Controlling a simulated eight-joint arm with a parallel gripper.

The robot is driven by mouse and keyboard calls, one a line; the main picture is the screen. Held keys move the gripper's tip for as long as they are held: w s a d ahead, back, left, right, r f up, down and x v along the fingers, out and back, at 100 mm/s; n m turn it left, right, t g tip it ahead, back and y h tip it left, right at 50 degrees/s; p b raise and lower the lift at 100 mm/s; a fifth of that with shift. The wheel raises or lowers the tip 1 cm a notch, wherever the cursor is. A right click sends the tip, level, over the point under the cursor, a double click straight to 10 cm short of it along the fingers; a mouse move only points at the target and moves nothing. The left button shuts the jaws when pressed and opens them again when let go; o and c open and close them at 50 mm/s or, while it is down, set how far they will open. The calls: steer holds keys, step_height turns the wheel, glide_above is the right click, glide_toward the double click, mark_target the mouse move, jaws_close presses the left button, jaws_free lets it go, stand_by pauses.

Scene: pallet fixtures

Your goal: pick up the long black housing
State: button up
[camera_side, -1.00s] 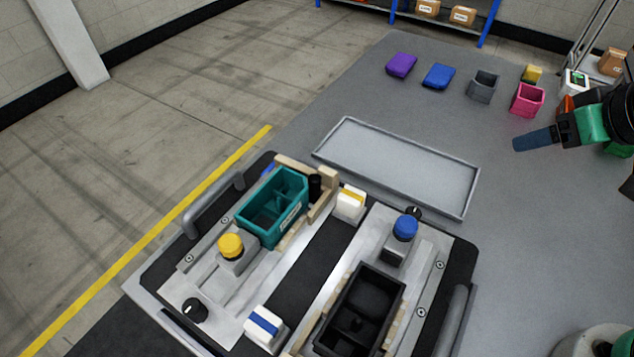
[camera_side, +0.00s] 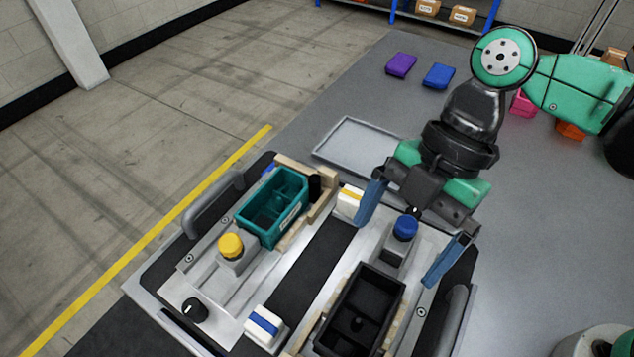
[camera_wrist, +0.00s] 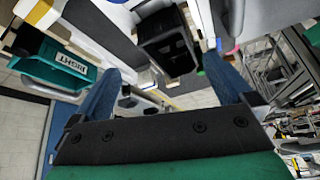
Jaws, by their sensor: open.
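The long black housing (camera_side: 358,307) is an open black box seated in the right-hand fixture on the pallet, at the lower middle of the side view. In the wrist view the black housing (camera_wrist: 168,42) shows ahead of the fingers, near the top. My gripper (camera_side: 403,245) hangs above the right part of the pallet, behind the housing, around the blue-knobbed clamp in the picture. Its blue fingers are spread wide with nothing between them. The wrist view shows the open gripper (camera_wrist: 168,75) too.
A teal bin (camera_side: 272,207) sits in the left fixture, by a yellow knob (camera_side: 230,246). A blue knob (camera_side: 405,228) stands close to my fingers. White blocks with a yellow stripe (camera_side: 349,201) and a blue stripe (camera_side: 264,325) sit on the pallet. A grey tray (camera_side: 352,148) lies behind.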

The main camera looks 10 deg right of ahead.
mark_target(358, 320)
steer(key=s+a+n, duration=0.1)
steer(key=s+a+n+g, duration=0.1)
steer(key=n, duration=0.1)
steer(key=shift+a+f+g, duration=0.1)
steer(key=shift+f+g, duration=0.2)
steer(key=shift+s+a+f+n, duration=0.15)
steer(key=shift+a+f+n, duration=0.05)
steer(key=shift+f+n, duration=0.1)
steer(key=shift+x, duration=2.4)
steer(key=shift+d, duration=0.1)
steer(key=c, duration=1.3)
steer(key=shift+c, duration=0.2)
steer(key=shift+r, duration=0.1)
